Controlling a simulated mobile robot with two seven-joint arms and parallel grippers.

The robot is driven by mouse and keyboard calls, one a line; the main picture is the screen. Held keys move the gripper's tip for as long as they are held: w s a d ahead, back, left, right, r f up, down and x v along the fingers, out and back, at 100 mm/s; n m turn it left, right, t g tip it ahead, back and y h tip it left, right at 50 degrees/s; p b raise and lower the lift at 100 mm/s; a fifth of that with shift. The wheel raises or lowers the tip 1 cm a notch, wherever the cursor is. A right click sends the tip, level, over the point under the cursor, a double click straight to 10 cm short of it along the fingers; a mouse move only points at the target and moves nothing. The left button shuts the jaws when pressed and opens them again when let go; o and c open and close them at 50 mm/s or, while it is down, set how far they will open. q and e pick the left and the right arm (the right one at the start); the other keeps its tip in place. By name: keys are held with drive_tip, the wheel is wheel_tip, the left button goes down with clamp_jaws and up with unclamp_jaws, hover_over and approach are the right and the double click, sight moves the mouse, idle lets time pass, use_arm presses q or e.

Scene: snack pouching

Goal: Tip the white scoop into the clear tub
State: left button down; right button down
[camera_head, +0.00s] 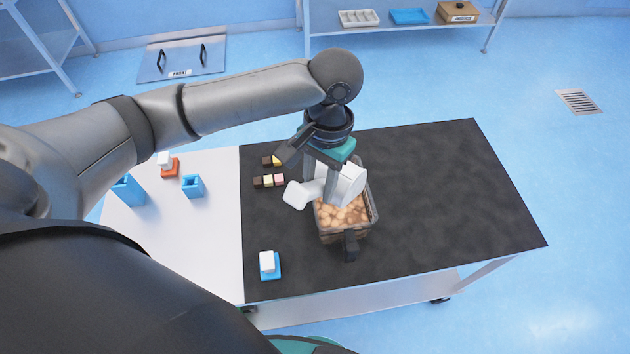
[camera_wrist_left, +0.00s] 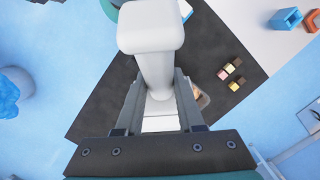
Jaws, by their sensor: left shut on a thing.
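My left gripper (camera_head: 322,186) is shut on the white scoop (camera_head: 352,184), above the clear tub (camera_head: 373,212). The scoop's bowl is over the tub's back part, and its rounded handle end sticks out to the left, past the tub's left wall. The tub holds many light-brown round snacks (camera_head: 343,212). The scoop's contents cannot be made out. In the left wrist view the scoop's handle (camera_wrist_left: 150,35) stands between the fingers (camera_wrist_left: 158,112) and hides most of the tub. My right gripper is not in view.
A black block (camera_head: 351,245) is at the tub's front side. Small brown, yellow and pink blocks (camera_head: 269,181) lie left of the tub. A white block on a blue base (camera_head: 268,265) is at front left. Blue holders (camera_head: 192,186) stand on the white part. The dark mat's right side (camera_head: 460,200) is clear.

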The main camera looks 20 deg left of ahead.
use_arm(q)
drive_tip(key=shift+w+d+r+g+p, duration=0.1)
drive_tip(key=shift+w+r+g+p, duration=0.25)
drive_tip(key=shift+p, duration=0.2)
drive_tip(key=shift+w+g, duration=0.25)
drive_tip(key=shift+w, duration=0.05)
drive_tip(key=shift+w+d+r+g, duration=0.15)
drive_tip(key=shift+w+r+g, duration=0.15)
drive_tip(key=shift+w+g, duration=0.2)
drive_tip(key=shift+w+d+r+g, duration=0.1)
drive_tip(key=shift+w+r+g, duration=0.2)
drive_tip(key=shift+w+g, duration=0.15)
drive_tip(key=shift+w+d+r+g+y, duration=0.15)
drive_tip(key=shift+w+r+g+y, duration=0.1)
drive_tip(key=shift+w+g, duration=0.4)
drive_tip(key=shift+w+d+r+g+y, duration=0.15)
drive_tip(key=shift+w+r+g, duration=0.15)
drive_tip(key=shift+w, duration=0.55)
drive_tip(key=shift+w+d+g, duration=0.1)
drive_tip(key=shift+w+g, duration=0.2)
drive_tip(key=shift+w, duration=0.05)
drive_tip(key=shift+w+r, duration=0.1)
drive_tip(key=shift+w, duration=0.2)
drive_tip(key=shift+w+g, duration=0.1)
drive_tip(key=shift+g, duration=0.2)
drive_tip(key=shift+r+t+b, duration=0.15)
drive_tip(key=shift+t+b, duration=0.2)
drive_tip(key=shift+t, duration=0.05)
